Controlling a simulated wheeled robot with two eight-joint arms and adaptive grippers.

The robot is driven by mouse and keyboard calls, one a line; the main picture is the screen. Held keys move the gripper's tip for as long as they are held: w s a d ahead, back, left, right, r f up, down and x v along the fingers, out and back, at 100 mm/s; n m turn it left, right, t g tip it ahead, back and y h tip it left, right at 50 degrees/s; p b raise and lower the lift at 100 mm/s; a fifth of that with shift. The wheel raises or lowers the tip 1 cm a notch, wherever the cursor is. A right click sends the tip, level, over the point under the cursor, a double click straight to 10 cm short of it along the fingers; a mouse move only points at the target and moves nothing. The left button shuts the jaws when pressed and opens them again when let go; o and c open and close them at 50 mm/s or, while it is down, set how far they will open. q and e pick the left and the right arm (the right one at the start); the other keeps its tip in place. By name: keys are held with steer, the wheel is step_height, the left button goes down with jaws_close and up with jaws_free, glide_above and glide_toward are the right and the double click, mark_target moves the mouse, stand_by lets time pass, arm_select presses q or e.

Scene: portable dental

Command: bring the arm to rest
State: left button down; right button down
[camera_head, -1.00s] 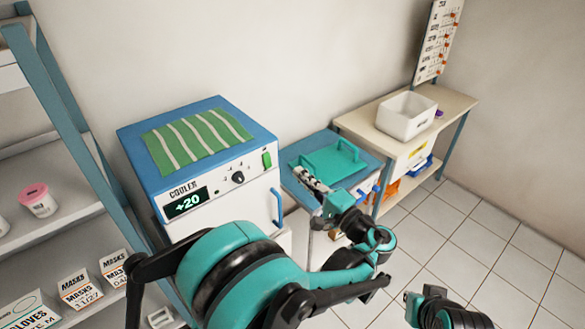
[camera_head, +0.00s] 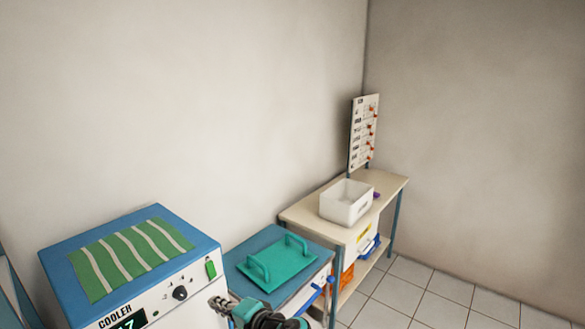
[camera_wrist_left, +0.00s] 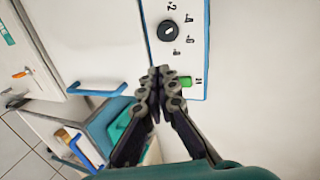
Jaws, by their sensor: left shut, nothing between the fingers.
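My left gripper (camera_head: 219,304) shows at the bottom of the head view, in front of the cooler's right side. In the left wrist view my left gripper (camera_wrist_left: 158,72) has its fingers together, with nothing between them. The fingertips show against the cooler front, near its knob and green switch, and I cannot tell the gap between them. Most of my left arm is below the head view. My right gripper is not in view.
The cooler (camera_head: 55,256) has a striped green cloth (camera_head: 130,254) on top. Beside it, a blue cabinet (camera_head: 238,286) carries a teal tray (camera_head: 285,268) with handles. A wooden table (camera_head: 300,213) holds a white bin (camera_head: 346,203). Tiled floor (camera_head: 430,293) is clear at right.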

arm_select(q)
steer(key=s+a+f+n+g+h, duration=0.2)
steer(key=s+a+f+h, duration=0.3)
steer(key=s, duration=0.4)
steer(key=s+d+f+n+h+b, duration=0.2)
steer(key=s+d+f+n+h, duration=0.2)
steer(key=s, duration=0.4)
steer(key=shift+s+d+f+n+h, duration=0.4)
steer(key=shift+d+f+h, duration=0.25)
steer(key=shift+h, duration=0.55)
steer(key=shift+r, duration=0.1)
